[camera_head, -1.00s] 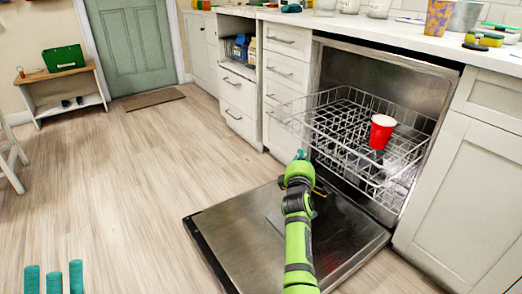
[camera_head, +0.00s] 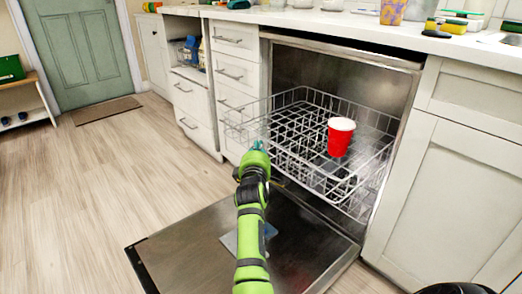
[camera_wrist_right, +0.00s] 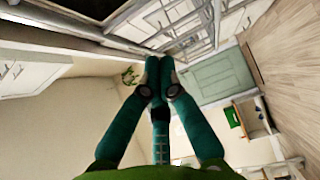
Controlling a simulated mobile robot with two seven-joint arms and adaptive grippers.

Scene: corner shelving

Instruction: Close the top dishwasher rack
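The top dishwasher rack (camera_head: 290,101) is a silver wire rack, pulled out of the dishwasher over its lowered door (camera_head: 185,255). A red cup (camera_head: 340,138) with a white top stands in its right part. My right gripper (camera_head: 257,146), on a green arm, is at the rack's near left front edge. Its teal fingers, in the right wrist view (camera_wrist_right: 159,62), are drawn together with nothing visible between them. Rack wires show beyond them; I cannot tell whether they touch. My left gripper is out of view.
White drawers (camera_head: 231,70) stand left of the dishwasher and a white cabinet (camera_head: 449,190) right of it. A blue-grey flat piece (camera_head: 232,242) lies on the lowered door.

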